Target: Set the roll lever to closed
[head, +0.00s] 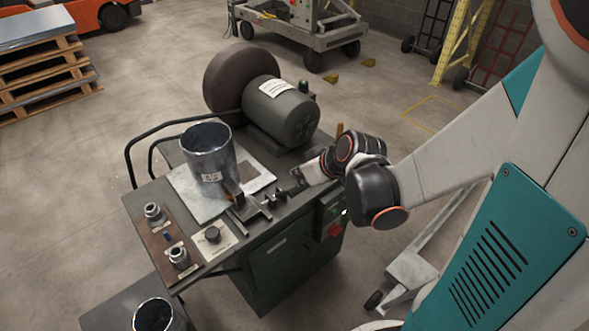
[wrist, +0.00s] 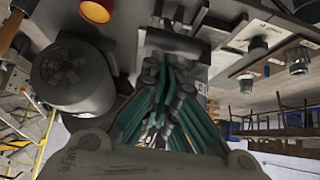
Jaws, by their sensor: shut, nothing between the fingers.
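An orange-brown upright handle (head: 339,130), which may be the roll lever, shows just behind my wrist in the head view. Its base is hidden by my arm, so I cannot tell its setting. A similar orange-brown handle (wrist: 11,32) shows at the left edge of the wrist view. My gripper (head: 281,193) is over the bench top, beside a dark metal clamp-like fitting (head: 250,209); I cannot tell whether they touch. In the wrist view my gripper's fingers (wrist: 172,75) are together and hold nothing.
Another cylinder (head: 153,315) stands front left.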

